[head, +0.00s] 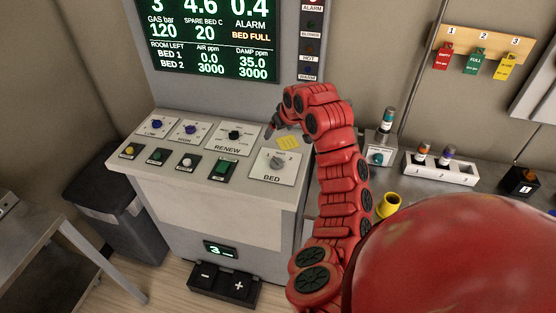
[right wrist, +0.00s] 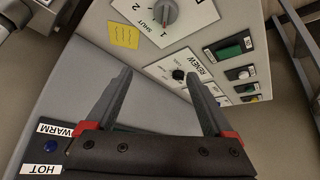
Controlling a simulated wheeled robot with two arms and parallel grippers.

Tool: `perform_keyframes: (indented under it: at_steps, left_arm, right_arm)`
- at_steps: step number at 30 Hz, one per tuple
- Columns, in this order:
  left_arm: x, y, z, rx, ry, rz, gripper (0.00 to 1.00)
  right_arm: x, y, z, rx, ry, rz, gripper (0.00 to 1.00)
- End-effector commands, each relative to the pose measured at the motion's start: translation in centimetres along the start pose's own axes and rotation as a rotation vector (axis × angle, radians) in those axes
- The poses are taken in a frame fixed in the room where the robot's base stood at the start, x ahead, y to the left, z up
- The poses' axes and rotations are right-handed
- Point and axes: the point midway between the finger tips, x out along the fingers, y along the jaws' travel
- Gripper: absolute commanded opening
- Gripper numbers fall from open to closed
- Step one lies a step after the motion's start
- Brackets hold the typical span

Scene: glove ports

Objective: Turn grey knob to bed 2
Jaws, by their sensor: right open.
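The grey knob (head: 278,160) sits on a white plate marked BED on the sloped console top. It also shows at the top of the right wrist view (right wrist: 168,14), with SHUT and 1 printed beside it and a red mark at its lower end. The mark seems to lie near the 1; the exact setting is too small to be sure. My right gripper (head: 271,131) is over the back of the console, beyond the knob and apart from it. In the right wrist view its fingers (right wrist: 163,78) are spread with nothing between them. My left gripper is not in view.
A yellow note (head: 288,142) lies behind the knob. The RENEW knob (head: 234,134), blue knobs and several buttons share the console (head: 200,190). The screen (head: 215,40) reads BED FULL. A counter with a bottle rack (head: 440,174) stands right; a dark bin (head: 120,215) stands left.

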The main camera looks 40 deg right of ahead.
Motion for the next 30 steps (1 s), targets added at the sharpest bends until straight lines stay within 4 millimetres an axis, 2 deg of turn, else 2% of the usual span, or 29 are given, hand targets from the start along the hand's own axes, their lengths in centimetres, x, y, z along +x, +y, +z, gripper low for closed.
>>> perform_keyframes:
  at_steps: [1, 3, 6, 8, 11, 16, 18, 29, 30]
  left_arm:
    - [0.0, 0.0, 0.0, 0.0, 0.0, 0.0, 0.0]
    - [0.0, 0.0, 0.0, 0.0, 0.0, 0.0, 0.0]
    - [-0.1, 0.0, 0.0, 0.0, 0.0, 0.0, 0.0]
    - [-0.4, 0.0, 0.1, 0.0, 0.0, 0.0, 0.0]
    - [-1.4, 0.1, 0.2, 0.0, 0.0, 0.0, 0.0]
    - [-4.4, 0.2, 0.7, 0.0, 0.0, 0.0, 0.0]
    - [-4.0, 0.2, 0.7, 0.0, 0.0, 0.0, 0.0]
    - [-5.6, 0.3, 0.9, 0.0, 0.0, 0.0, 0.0]
    - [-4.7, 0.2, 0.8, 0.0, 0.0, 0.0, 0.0]
  right_arm:
    - [-1.4, 0.3, 0.8, 0.006, -0.048, -0.01, 0.87]
    - [-2.8, 0.4, 2.0, 0.011, -0.108, -0.027, 0.87]
    - [-3.8, 0.4, 3.1, 0.014, -0.158, -0.04, 0.87]
    - [-3.8, 0.4, 3.5, 0.015, -0.172, -0.044, 0.87]
    - [-3.0, 0.3, 3.8, 0.014, -0.175, -0.046, 0.87]
    - [-0.2, 0.1, 4.4, 0.016, -0.172, -0.05, 0.87]
    - [0.1, 0.3, 4.3, 0.016, -0.175, -0.045, 0.87]
    - [4.8, 0.1, 5.0, 0.017, -0.171, -0.044, 0.87]
    - [5.4, -0.2, 4.9, 0.015, -0.174, -0.05, 0.87]
